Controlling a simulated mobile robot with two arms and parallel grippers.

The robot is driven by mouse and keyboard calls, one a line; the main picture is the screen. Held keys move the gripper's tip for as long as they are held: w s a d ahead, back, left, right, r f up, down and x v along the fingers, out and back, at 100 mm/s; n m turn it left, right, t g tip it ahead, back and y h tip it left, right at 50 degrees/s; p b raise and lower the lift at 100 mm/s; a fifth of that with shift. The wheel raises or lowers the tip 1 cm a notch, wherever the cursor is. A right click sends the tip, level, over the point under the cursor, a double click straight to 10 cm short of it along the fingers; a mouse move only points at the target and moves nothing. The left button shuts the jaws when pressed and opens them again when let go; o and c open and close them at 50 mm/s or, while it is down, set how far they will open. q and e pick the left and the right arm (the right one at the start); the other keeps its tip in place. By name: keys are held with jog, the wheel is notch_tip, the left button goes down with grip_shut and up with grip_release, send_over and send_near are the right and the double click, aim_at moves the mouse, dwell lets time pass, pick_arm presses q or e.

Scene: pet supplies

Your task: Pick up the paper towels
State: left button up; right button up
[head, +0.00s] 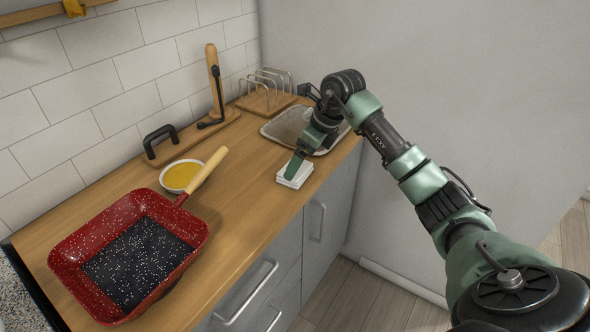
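The paper towels (295,181), a small white folded stack, lie on the wooden counter near its front edge, right of the centre. My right gripper (293,168) reaches down over them from behind, with its green fingertip at the top of the stack. The gripper hides part of the towels' far side. Only one finger shows clearly, so I cannot tell whether it is open or shut, or whether it touches the stack. My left gripper is not in view.
A speckled red pan (190,236) and a bowl of yellow liquid (181,176) stand on the left. A metal tray (284,125), a toast rack (262,99) and a wooden board with black handles (190,138) are behind. The counter (240,205) is bare left of the towels.

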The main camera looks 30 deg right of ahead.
jog(key=shift+p+x, duration=0.3)
jog(key=shift+x, duration=1.55)
jog(key=shift+a, duration=0.1)
jog(key=c, duration=1.1)
jog(key=shift+c, duration=0.2)
jog(key=shift+r, duration=0.15)
notch_tip(320, 180, up, 20)
jog(key=b, duration=0.1)
jog(key=shift+b, duration=0.35)
